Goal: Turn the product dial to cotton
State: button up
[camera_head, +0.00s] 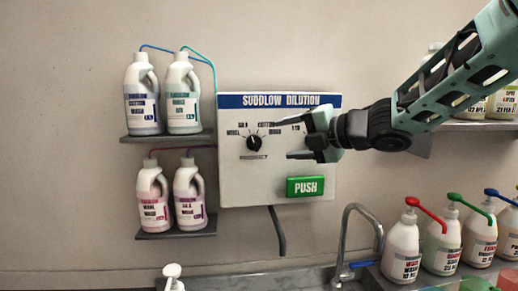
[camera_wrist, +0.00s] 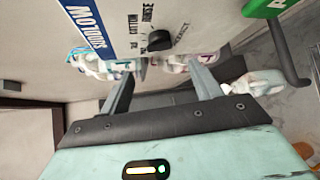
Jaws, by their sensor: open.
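The white dilution panel (camera_head: 232,185) with a blue "SUDDLOW DILUTION" header hangs on the wall. Its black round product dial (camera_head: 254,143) sits on the left half, with wool, silk, cotton and rinse labels around its upper side. I cannot surely read where its pointer stands. My gripper (camera_head: 283,140) is open and empty, just right of the dial, its fingers pointing left across the panel.
A green PUSH button (camera_head: 305,187) is below my gripper. Wall shelves at left hold several jugs (camera_head: 142,95) with tubes. A bent pipe (camera_head: 279,232) hangs under the panel. A tap (camera_head: 345,240) and several pump bottles (camera_head: 401,248) stand at lower right.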

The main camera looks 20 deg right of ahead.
aim_at(256, 144)
jog(key=b+x, duration=0.1)
jog(key=x, duration=0.9)
jog(key=c, duration=1)
